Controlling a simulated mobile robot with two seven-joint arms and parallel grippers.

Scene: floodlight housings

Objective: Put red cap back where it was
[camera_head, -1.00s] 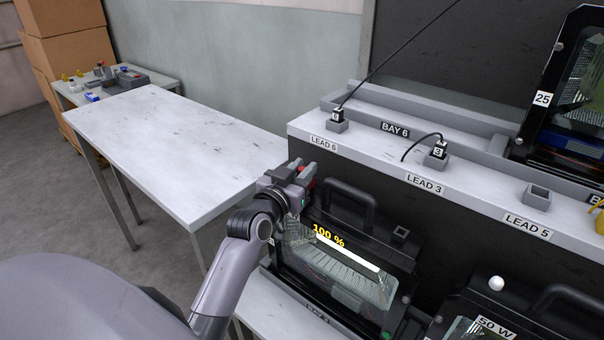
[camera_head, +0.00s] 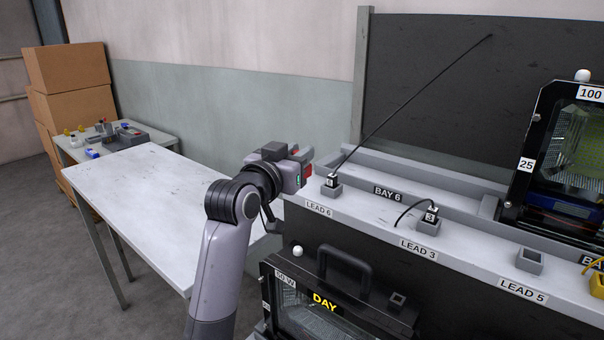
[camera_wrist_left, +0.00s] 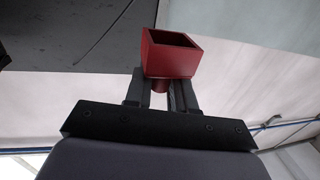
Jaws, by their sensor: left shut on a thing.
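My left gripper (camera_head: 304,161) is shut on the red cap (camera_head: 308,170), in the air near the left end of the bench shelf, left of the LEAD 6 plug. In the left wrist view the red cap (camera_wrist_left: 170,56) is a square, hollow cup with its open side up. Its narrow round stem sits between the fingers of my gripper (camera_wrist_left: 161,90). The floodlight housing (camera_head: 345,307) below has a white knob (camera_head: 298,251), a 50 W label, a lit DAY display and a small grey square socket (camera_head: 397,299). My right gripper is not in view.
The shelf (camera_head: 375,212) carries plugs in the LEAD 6 (camera_head: 332,185) and LEAD 3 (camera_head: 429,220) holders; the LEAD 5 holder (camera_head: 531,260) is empty. Another housing (camera_head: 565,160) stands at right. A mostly clear white table (camera_head: 165,195) lies left.

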